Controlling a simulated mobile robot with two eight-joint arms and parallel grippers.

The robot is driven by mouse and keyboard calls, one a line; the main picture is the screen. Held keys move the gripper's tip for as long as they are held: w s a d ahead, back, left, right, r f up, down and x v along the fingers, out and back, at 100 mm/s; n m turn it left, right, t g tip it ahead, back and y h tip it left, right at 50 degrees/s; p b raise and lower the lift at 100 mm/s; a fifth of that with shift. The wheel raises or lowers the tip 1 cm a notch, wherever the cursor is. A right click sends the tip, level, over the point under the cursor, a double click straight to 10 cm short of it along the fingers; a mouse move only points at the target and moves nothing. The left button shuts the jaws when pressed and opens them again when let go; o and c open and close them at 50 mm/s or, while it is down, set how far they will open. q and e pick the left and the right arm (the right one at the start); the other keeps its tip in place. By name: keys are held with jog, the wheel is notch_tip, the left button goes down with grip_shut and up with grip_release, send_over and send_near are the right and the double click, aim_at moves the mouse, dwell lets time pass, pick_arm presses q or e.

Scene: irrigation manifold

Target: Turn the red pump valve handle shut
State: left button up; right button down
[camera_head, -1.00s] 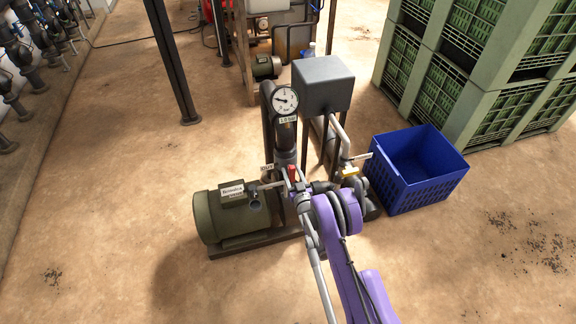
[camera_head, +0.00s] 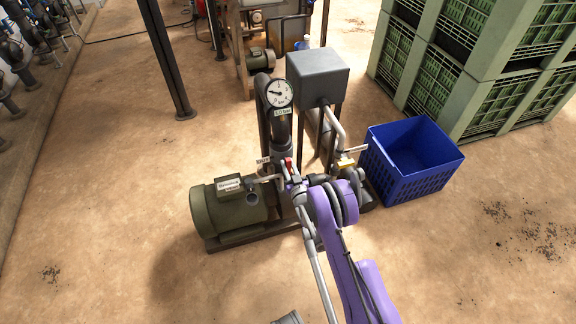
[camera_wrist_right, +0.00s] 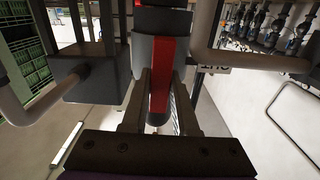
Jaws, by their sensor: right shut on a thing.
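The red pump valve handle (camera_head: 289,164) is a small red lever on the pipework beside the green pump motor (camera_head: 234,204), below the round pressure gauge (camera_head: 279,93). In the right wrist view the red handle (camera_wrist_right: 161,75) runs lengthwise between the two fingers of my right gripper (camera_wrist_right: 158,98). The right gripper is shut on the handle. In the head view the right gripper (camera_head: 291,179) is small and partly hidden by my purple arm. My left gripper is not in view.
A grey box (camera_head: 318,72) stands behind. A blue crate (camera_head: 412,190) is to the right, with stacked green crates (camera_head: 470,70) behind it. The floor in front is open.

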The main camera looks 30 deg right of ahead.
jog(key=m+b, duration=0.1)
jog(key=m, duration=0.3)
jog(key=shift+d, duration=0.15)
jog(key=m, duration=0.4)
jog(key=shift+d+m, duration=0.15)
jog(key=shift+m, duration=0.15)
jog(key=m, duration=0.4)
jog(key=shift+d+f, duration=0.1)
jog(key=shift+f, duration=0.05)
jog(key=shift+f+m, duration=0.2)
jog(key=shift+m, duration=2.3)
jog(key=c, duration=0.7)
grip_release()
